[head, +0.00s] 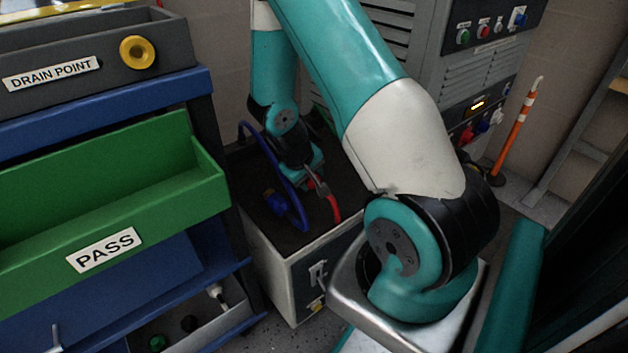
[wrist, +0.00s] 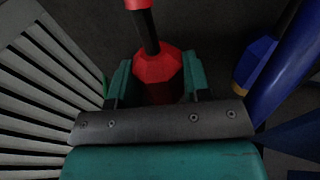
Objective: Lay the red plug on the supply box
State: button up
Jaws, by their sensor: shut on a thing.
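The red plug (wrist: 157,70) sits between the two teal fingers of my gripper (wrist: 157,85) in the wrist view, and the gripper is shut on it. Its dark neck and red cable run away toward the top of that view. In the head view, my gripper (head: 314,184) is over the dark top of the low supply box (head: 318,238), and the red cable (head: 334,208) hangs beside it. The plug body is mostly hidden there. I cannot tell whether the plug touches the box top.
A blue plug (head: 275,201) with a blue cable (head: 301,214) lies on the box top, left of my gripper. The grey louvred cabinet (head: 440,70) stands close behind. A green PASS bin (head: 110,200) is at the left, and an orange-striped post (head: 515,130) is at the right.

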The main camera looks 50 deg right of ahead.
aim_at(307, 198)
jog(key=f+b, duration=0.1)
jog(key=w+f, duration=0.1)
jog(key=f, duration=0.1)
jog(key=shift+d+f+b, duration=0.1)
jog(key=shift+b, duration=0.3)
jog(key=shift+f+b, duration=0.45)
jog(key=shift+f, duration=0.4)
jog(key=shift+s, duration=0.1)
